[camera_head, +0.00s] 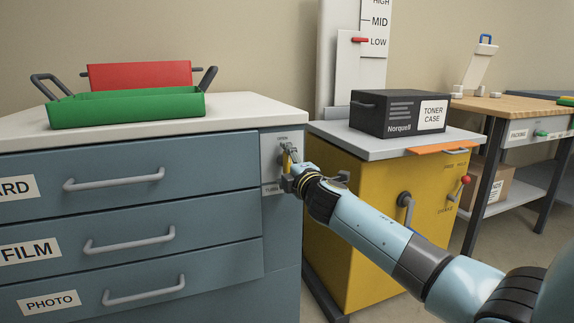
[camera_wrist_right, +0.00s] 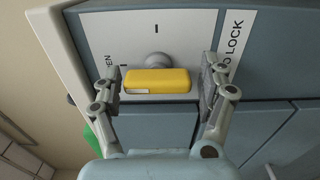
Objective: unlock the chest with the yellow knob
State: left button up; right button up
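The chest (camera_head: 150,235) is a blue-grey cabinet with three drawers, all shut, and a white top. A pale lock plate (camera_head: 270,188) is at its upper right front corner; the plate's lettering is partly hidden. The yellow knob (camera_wrist_right: 157,81) is a bar on a grey round stem, lying level across the right wrist view. My right gripper (camera_wrist_right: 160,75) is at the plate with one finger on each end of the knob. The fingers are apart, with a narrow gap seen at each side of the bar. In the head view the gripper partly covers the knob. My left gripper is in neither view.
A green tray (camera_head: 125,109) and a red bin (camera_head: 140,75) stand on the chest. A yellow cabinet (camera_head: 365,220) with a black toner case (camera_head: 385,115) stands close to the right, beneath my right arm. A wooden table (camera_head: 510,108) is further right.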

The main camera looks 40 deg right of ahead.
jog(key=shift+o, duration=0.3)
jog(key=shift+s, duration=0.1)
jog(key=v, duration=1.1)
jog(key=shift+s, duration=0.4)
jog(key=shift+a+r, duration=0.1)
jog(key=shift+a, duration=0.05)
